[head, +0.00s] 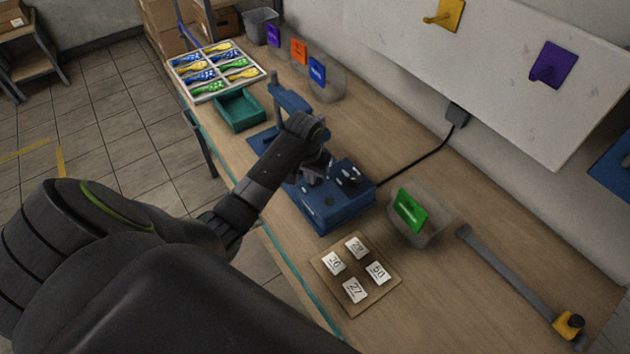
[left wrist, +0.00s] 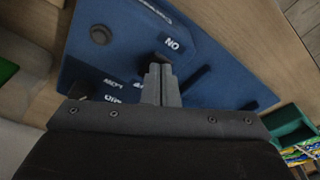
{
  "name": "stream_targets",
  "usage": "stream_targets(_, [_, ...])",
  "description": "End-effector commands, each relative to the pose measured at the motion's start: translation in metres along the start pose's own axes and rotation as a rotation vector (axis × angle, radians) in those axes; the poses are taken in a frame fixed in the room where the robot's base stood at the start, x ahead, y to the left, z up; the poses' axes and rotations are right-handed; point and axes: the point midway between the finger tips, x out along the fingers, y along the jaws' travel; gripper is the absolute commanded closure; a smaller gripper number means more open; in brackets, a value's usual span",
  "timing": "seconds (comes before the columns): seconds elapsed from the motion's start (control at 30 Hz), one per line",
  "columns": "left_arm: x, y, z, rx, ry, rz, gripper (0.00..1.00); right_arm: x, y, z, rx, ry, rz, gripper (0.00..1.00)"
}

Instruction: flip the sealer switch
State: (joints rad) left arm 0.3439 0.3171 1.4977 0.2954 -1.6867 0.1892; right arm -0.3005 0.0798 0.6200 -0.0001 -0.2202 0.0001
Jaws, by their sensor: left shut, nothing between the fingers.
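The blue sealer (head: 335,210) stands on the wooden table, with a control box at its near end and a raised blue arm behind. My left gripper (head: 317,174) is over the control box. In the left wrist view, its fingers (left wrist: 160,74) are shut and empty, with the tips at a small dark switch (left wrist: 151,58) beside the "ON" label (left wrist: 172,43). The fingers partly hide the switch, so I cannot tell its position or whether they touch it. A round dark knob (left wrist: 100,34) sits on the same blue panel (left wrist: 120,60). My right gripper is in neither view.
A clear bin with a green card (head: 410,210) stands to the right, and a board (head: 335,290) with number cards lies in front. A black cable (head: 412,160) runs to the wall.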

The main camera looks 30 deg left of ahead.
Motion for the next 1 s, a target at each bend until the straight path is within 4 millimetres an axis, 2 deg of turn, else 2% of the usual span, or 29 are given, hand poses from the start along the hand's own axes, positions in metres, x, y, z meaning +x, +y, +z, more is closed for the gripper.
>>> stream_targets(0.47, [0.005, 0.000, 0.001, 0.000, -0.001, 0.000, 1.00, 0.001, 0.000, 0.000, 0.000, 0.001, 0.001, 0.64])
stream_targets(0.8, [-0.022, 0.000, -0.003, 0.000, 0.000, 0.000, 1.00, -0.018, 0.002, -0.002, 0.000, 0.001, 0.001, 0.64])
stream_targets(1.0, [-0.035, 0.000, -0.006, 0.000, 0.002, 0.000, 1.00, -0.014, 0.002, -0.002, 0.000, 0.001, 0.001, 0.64])
